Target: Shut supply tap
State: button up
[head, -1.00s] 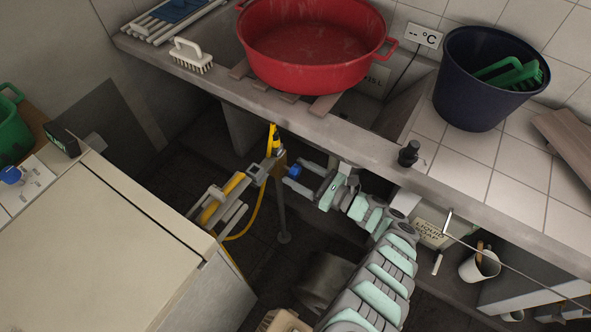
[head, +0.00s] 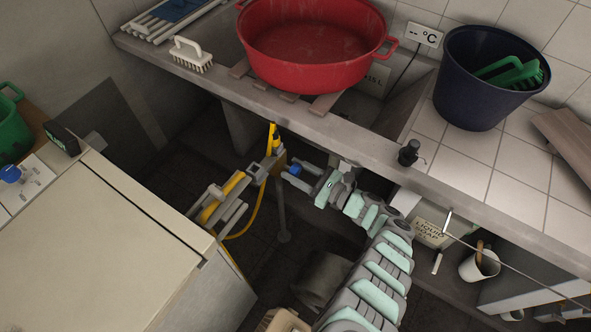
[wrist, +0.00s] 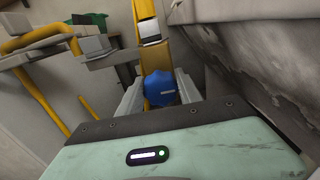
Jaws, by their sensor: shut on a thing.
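The supply tap has a round blue knob (head: 295,169) on the side of the pipework under the washtub ledge. My gripper (head: 299,173) reaches it from the right and is shut on the knob. In the wrist view, the blue knob (wrist: 160,88) sits between my two grey fingers, with a small pale mark on its face. A yellow pipe with a grey fitting rises behind it. The valve body behind the knob is partly hidden.
A yellow hose (head: 256,212) hangs below the pipework, beside a grey post (head: 282,210). The concrete ledge (head: 235,95) is above, holding a red basin (head: 310,50) and a dark bucket (head: 485,85). A cream cabinet (head: 100,240) stands at the left.

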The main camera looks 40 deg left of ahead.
jog(key=shift+c, duration=1.3)
jog(key=shift+n, duration=0.4)
jog(key=n, duration=0.3)
jog(key=shift+s+f+n+b, duration=0.1)
jog(key=shift+f+n+b, duration=0.05)
jog(key=shift+n+b, duration=0.2)
jog(key=n+b, duration=0.1)
jog(key=n, duration=0.2)
jog(key=shift+f+n+b, duration=0.1)
jog(key=shift+n+b, duration=0.15)
jog(key=shift+b, duration=0.15)
jog(key=n+b, duration=0.3)
jog(key=n, duration=0.2)
jog(key=shift+s+f+b, duration=0.1)
jog(key=shift+b, duration=0.2)
jog(key=shift+n+b, duration=0.55)
jog(key=shift+n, duration=1.95)
